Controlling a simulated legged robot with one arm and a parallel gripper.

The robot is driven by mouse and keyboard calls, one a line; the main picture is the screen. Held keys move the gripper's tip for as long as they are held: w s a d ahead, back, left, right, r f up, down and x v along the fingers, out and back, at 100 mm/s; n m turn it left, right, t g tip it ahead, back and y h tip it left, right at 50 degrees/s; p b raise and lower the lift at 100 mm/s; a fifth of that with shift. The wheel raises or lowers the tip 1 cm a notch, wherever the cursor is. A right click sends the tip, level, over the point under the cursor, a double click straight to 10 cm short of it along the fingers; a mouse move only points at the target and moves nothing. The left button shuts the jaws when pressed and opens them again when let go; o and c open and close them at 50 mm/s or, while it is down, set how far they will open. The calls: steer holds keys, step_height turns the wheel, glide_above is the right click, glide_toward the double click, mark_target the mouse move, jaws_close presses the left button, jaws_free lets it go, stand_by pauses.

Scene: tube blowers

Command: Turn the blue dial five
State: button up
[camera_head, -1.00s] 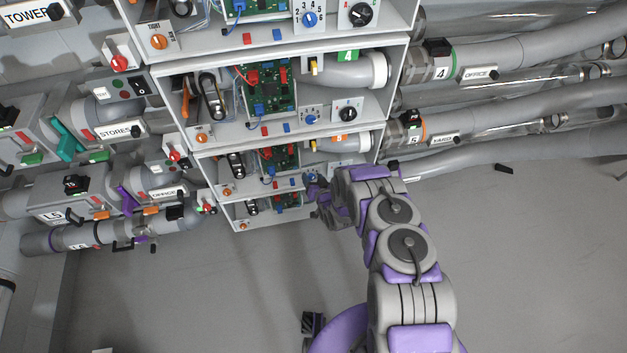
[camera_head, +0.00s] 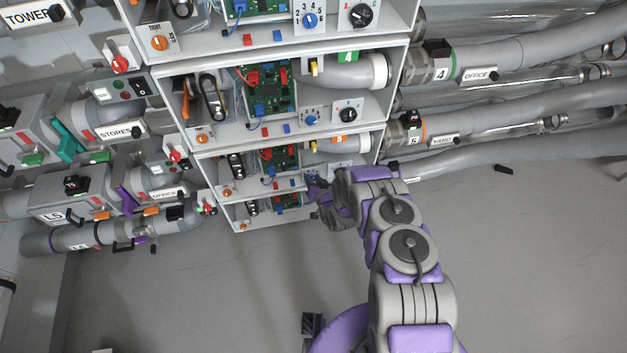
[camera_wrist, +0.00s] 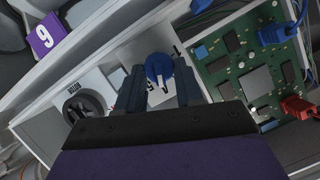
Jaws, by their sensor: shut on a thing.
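The blue dial (camera_wrist: 158,68) sits on a white panel with black numbers (camera_wrist: 172,95) in the wrist view. My gripper (camera_wrist: 160,80) is at the dial, one dark finger on each side, shut on it. The fingers hide part of the number ring. In the head view my gripper (camera_head: 318,188) is at the lower right front of the stacked shelf boxes, by the box under the orange 5 label (camera_head: 340,139). It mostly covers the dial there.
A black knob (camera_wrist: 85,108) is left of the dial in the wrist view. A green circuit board (camera_wrist: 240,75) with blue and red plugs is on the right. A purple number label (camera_wrist: 42,38) is at upper left.

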steer(key=shift+d, duration=0.15)
steer(key=shift+d+m+y+p, duration=0.15)
steer(key=shift+m+y+p, duration=0.3)
steer(key=shift+m, duration=0.45)
steer(key=m+y, duration=0.1)
steer(key=m+y+b, duration=0.1)
steer(key=m, duration=0.1)
steer(key=shift+d+f+m, duration=0.15)
steer(key=shift+f+m, duration=0.15)
steer(key=shift+f, duration=0.05)
steer(key=shift+w+d, duration=0.1)
steer(key=o, duration=1)
steer(key=shift+y, duration=0.25)
